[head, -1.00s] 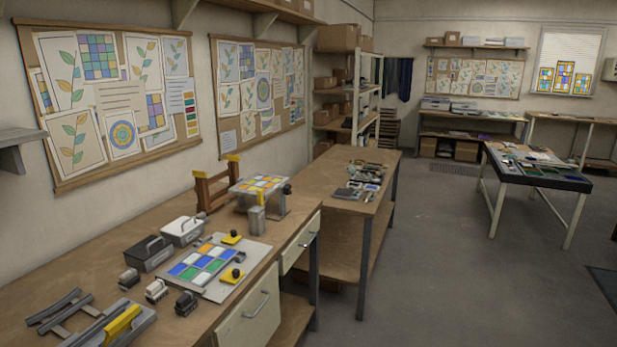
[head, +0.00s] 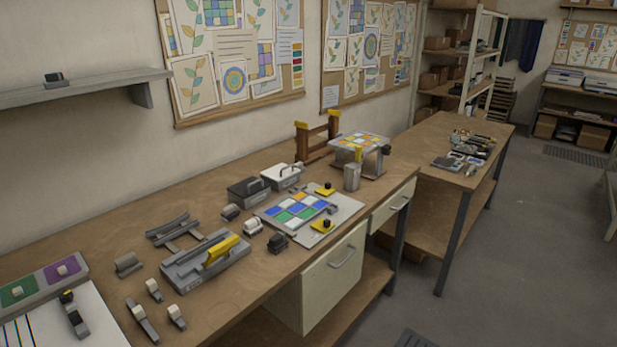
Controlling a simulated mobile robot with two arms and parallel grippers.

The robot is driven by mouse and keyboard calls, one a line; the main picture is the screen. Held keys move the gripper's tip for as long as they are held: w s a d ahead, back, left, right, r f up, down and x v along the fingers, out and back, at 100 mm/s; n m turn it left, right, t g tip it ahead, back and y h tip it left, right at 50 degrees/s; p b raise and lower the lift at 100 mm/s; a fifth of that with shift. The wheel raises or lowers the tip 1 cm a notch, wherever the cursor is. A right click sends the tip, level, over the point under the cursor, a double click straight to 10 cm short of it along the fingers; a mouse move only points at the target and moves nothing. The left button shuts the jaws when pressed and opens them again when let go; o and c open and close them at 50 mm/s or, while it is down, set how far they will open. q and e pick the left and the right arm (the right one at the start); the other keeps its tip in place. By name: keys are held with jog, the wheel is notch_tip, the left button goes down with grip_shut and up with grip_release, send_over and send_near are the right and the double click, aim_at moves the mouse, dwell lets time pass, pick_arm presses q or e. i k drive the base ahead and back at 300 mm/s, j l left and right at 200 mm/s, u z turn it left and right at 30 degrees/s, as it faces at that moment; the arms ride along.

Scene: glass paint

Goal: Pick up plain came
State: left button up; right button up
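Dark grey bars (head: 172,227) lie across a low rack on the long wooden bench (head: 120,215). They look like strips of came, but I cannot tell which one is the plain came. A grey fixture with a yellow bar (head: 222,248) sits just in front of them. Neither of my grippers is in view.
A panel of coloured glass squares (head: 297,208) lies on a grey board to the right. A dark box (head: 248,190) and a white box (head: 284,177) stand behind it. Several small grey tools lie at the front left, near a tray with green and purple pads (head: 40,283).

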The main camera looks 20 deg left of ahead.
aim_at(188, 256)
jog(key=i+j+u, duration=0.2)
jog(key=u, duration=0.2)
jog(key=i+j+u, duration=0.2)
jog(key=u, duration=0.2)
jog(key=i+j+u, duration=0.1)
jog(key=i+u, duration=0.3)
jog(key=k, duration=0.05)
